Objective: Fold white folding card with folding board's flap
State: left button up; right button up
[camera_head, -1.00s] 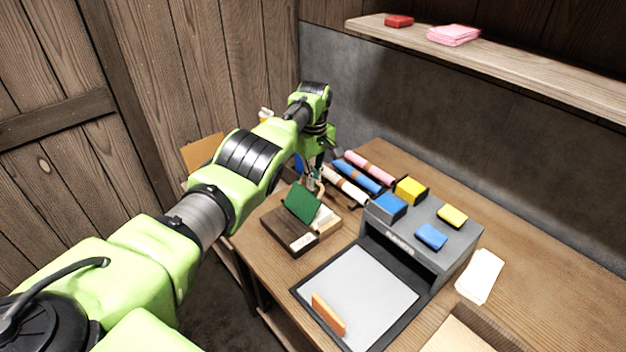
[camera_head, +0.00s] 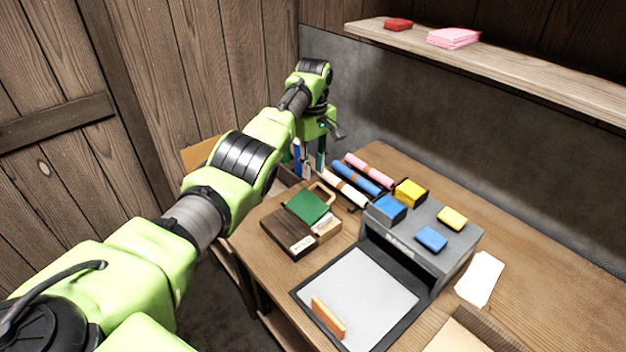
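The folding board (camera_head: 283,236) is a dark wooden block with a small pale label, on the table left of the grey machine. Its green flap (camera_head: 308,206) lies nearly flat over the board, with a tan loop handle at its far edge. A pale edge (camera_head: 326,229) shows beside the flap; I cannot tell whether it is the white folding card or part of the board. My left gripper (camera_head: 328,133) is above and behind the board, apart from the flap. Its fingers are small and partly hidden, so its opening is unclear. My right gripper is not in view.
A grey machine (camera_head: 450,259) carries blue and yellow blocks; its tray (camera_head: 377,281) holds an orange block (camera_head: 328,317). Rolled pink, blue and white bundles (camera_head: 357,176) lie behind. White sheets (camera_head: 480,279) lie at right. A shelf (camera_head: 520,66) runs above.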

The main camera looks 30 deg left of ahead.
pick_arm(q)
notch_tip(320, 180, up, 6)
jog(key=shift+f, duration=0.15)
dwell(1.1)
